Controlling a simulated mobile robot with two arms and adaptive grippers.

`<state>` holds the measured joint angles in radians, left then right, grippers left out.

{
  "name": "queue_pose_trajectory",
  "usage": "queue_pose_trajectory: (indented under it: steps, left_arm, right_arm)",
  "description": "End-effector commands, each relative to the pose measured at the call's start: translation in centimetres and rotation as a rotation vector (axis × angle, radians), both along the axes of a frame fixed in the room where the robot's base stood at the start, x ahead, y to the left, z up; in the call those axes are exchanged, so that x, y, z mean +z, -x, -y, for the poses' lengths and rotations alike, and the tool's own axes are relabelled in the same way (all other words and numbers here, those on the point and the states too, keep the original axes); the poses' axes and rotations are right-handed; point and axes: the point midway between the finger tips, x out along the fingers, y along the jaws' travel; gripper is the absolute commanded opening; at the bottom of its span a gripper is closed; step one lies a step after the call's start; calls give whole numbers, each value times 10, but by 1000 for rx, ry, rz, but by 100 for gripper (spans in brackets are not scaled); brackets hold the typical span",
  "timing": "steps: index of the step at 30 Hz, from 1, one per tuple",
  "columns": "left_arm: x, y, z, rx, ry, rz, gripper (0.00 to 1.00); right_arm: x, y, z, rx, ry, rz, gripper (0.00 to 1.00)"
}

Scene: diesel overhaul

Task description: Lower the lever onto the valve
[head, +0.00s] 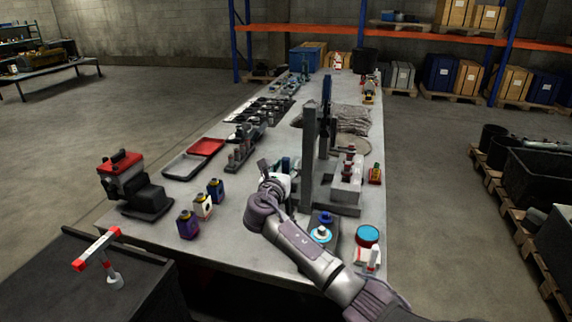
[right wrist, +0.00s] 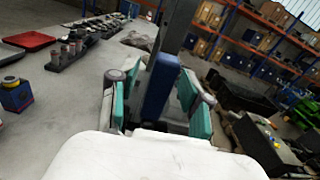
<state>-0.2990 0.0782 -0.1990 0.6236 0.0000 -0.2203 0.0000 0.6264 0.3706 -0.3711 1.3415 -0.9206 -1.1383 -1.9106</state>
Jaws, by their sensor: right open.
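A press-like stand with a tall grey post (head: 308,150) stands on the bench, with a blue upright lever (head: 326,92) beside the post. A grey block (head: 346,190) with small round-topped parts sits at its foot; I cannot tell which part is the valve. My right gripper (head: 284,168) is just left of the post. In the right wrist view its teal-padded fingers (right wrist: 157,103) are open, with a blue bar (right wrist: 160,85), likely the lever, showing between them. I cannot tell whether they touch it. My left gripper is not in view.
The long bench (head: 240,212) holds small bottles (head: 203,206), a red tray (head: 206,147), a red-topped machine (head: 122,168) and a teal-lidded can (head: 367,237). A red-and-white T-handle (head: 97,248) stands on a dark cabinet at lower left. Pallets line the right floor.

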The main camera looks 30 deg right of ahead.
Motion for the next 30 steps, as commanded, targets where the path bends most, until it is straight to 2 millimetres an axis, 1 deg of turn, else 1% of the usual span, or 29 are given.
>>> queue_pose_trajectory:
  steps: [8, 9, 11, 12, 17, 18, 30]
  left_arm:
    - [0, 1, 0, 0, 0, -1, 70]
    - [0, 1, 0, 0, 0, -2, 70]
    - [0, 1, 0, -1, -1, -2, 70]
    - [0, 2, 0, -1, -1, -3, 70]
    - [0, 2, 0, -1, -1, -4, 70]
    - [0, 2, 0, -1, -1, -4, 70]
    - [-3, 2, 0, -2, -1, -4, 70]
  right_arm:
    - [0, -1, 2, 0, 0, 0, 48]
    - [0, -1, 2, 0, 0, 0, 45]
    - [0, -1, 2, 0, 0, 0, 35]
    - [0, -1, 1, 0, 0, 0, 28]
    - [0, -1, 1, 0, 0, 0, 1]
    - [0, -1, 1, 0, 0, 0, 0]
    - [-1, -2, 3, 0, -7, 7, 0]
